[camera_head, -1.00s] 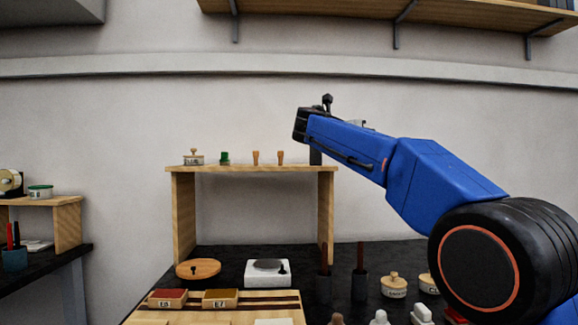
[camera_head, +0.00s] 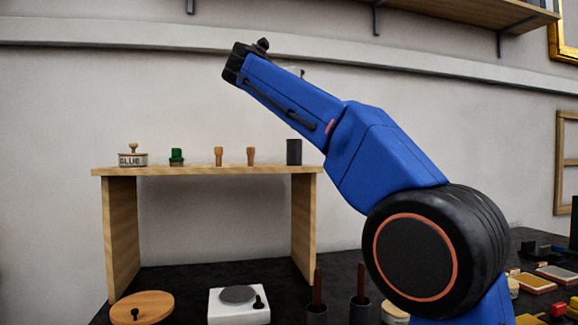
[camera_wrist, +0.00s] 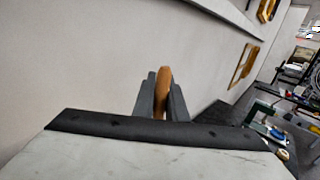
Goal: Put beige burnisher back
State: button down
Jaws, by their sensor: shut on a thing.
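My gripper (camera_wrist: 162,98) is in the wrist view, its two dark fingers shut on a slim, rounded, orange-tan piece (camera_wrist: 164,84). It looks like the handle of the beige burnisher; the rest of it is hidden behind the fingers and wrist. In the head view my arm reaches up and left, with its dark end above the wooden shelf stand (camera_head: 205,171). The fingers and held piece cannot be made out there. A dark, upright cup (camera_head: 294,152) stands at the stand's right end, below my forearm.
Two small wooden pegs (camera_head: 219,156), a green item (camera_head: 177,157) and a glue pot (camera_head: 133,158) stand on the stand. A wall shelf (camera_head: 460,15) hangs above.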

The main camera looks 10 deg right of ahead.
notch_tip(320, 180, down, 10)
jog(key=shift+r, duration=0.15)
dwell(0.7)
dwell(0.3)
jog(key=c, duration=1.8)
grip_release()
jog(key=shift+f, duration=0.2)
jog(key=shift+o, duration=0.2)
jog(key=v, duration=1.7)
jog(key=shift+s+d, duration=0.15)
jog(key=shift+s, duration=0.3)
